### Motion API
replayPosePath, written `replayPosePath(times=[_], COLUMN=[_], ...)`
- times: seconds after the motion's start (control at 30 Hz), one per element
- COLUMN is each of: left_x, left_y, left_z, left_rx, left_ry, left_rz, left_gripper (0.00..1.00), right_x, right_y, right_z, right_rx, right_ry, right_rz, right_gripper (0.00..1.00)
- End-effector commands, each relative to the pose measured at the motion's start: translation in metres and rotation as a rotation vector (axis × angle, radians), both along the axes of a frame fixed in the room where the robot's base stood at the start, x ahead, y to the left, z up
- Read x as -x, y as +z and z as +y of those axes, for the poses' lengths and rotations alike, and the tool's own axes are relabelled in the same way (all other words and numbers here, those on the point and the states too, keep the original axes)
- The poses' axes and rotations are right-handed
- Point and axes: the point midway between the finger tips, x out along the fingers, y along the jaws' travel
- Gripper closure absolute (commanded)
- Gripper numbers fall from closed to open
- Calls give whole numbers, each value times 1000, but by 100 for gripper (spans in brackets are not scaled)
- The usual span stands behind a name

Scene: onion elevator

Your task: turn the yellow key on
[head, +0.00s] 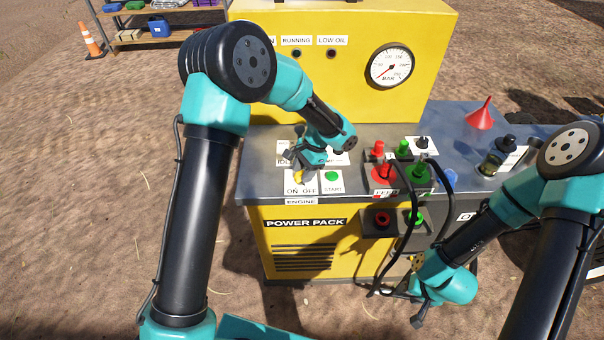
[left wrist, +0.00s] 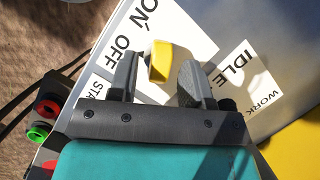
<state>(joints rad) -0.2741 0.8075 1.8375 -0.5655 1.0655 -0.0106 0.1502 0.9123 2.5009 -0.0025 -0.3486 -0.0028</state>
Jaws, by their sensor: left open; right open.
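The yellow key (head: 298,178) sits on the power pack's top panel, just above the white ON/OFF label (head: 301,190). It also shows in the left wrist view (left wrist: 160,62) as a yellow block between the fingers. My left gripper (head: 300,163) is over the key, with its jaws open. In the left wrist view its two grey fingers (left wrist: 158,82) are on either side of the key, with gaps visible. I cannot tell which setting the key is at. My right gripper (head: 417,294) is low in front of the panel, away from the key, and open.
A green START button (head: 332,176) is right of the key. Red and green hydraulic couplings (head: 384,172) with black hoses stand further right. A yellow housing with a pressure gauge (head: 391,66) rises behind. A red funnel (head: 481,114) stands on the grey top at the right.

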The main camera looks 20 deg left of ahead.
Motion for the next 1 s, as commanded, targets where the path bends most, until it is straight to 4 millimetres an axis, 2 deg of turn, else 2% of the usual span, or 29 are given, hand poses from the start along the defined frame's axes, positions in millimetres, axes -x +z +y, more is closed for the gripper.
replayPosePath(times=[0.13,0.43,0.9,1.0], left_x=[4,4,4,4], left_y=[-10,-12,-12,-12], left_z=[3,3,3,3], left_rx=[-1,1,1,1], left_ry=[0,0,0,0], left_rz=[2,1,1,1], left_gripper=[55,55,99,100], right_x=[0,0,0,0], right_y=[0,0,0,0], right_z=[0,0,0,0], right_rx=[0,0,0,0], right_ry=[0,0,0,0], right_rz=[0,0,0,0], right_gripper=[57,57,57,57])
